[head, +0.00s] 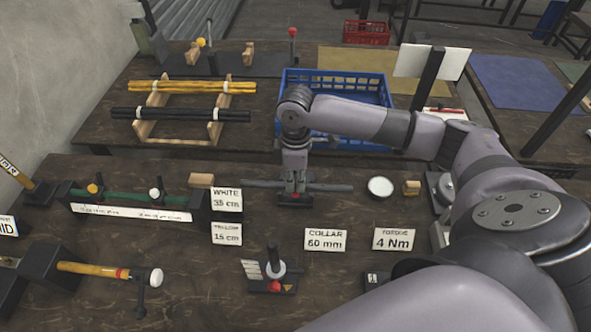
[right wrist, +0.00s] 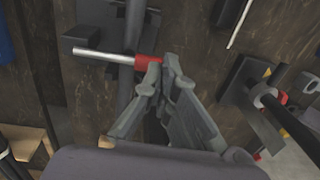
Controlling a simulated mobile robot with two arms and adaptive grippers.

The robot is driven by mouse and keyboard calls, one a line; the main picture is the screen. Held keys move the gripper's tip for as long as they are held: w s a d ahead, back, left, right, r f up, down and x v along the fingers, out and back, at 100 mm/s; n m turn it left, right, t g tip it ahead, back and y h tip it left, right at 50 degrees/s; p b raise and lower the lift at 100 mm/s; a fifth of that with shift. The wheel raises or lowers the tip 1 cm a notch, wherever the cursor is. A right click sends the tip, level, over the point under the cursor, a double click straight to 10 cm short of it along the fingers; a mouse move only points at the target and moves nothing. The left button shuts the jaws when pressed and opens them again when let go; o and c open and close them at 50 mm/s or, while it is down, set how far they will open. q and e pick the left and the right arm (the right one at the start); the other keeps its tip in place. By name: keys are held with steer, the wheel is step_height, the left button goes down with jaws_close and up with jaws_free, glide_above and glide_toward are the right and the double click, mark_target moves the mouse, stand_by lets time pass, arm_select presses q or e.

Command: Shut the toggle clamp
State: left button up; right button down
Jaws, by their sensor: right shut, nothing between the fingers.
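The toggle clamp stands under my right gripper (head: 294,186) at the middle of the near table, mostly hidden by it in the head view.
A blue crate (head: 385,90) stands behind my right arm. A "COLLAR 60 mm" card (head: 325,240) and a black fixture (head: 273,275) stand in front. A green bar fixture (head: 125,198) is at left.

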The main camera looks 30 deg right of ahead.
steer(key=shift+f, duration=0.1)
stand_by(0.3)
step_height(320, 180, up, 5)
steer(key=p, duration=0.5)
steer(key=shift+f+p, duration=0.2)
steer(key=shift+p, duration=0.15)
steer(key=shift+w+r, duration=0.15)
steer(key=shift+r, duration=0.15)
step_height(320, 180, up, 9)
steer(key=b, duration=0.2)
steer(key=shift+d, duration=0.15)
steer(key=shift+f, duration=0.1)
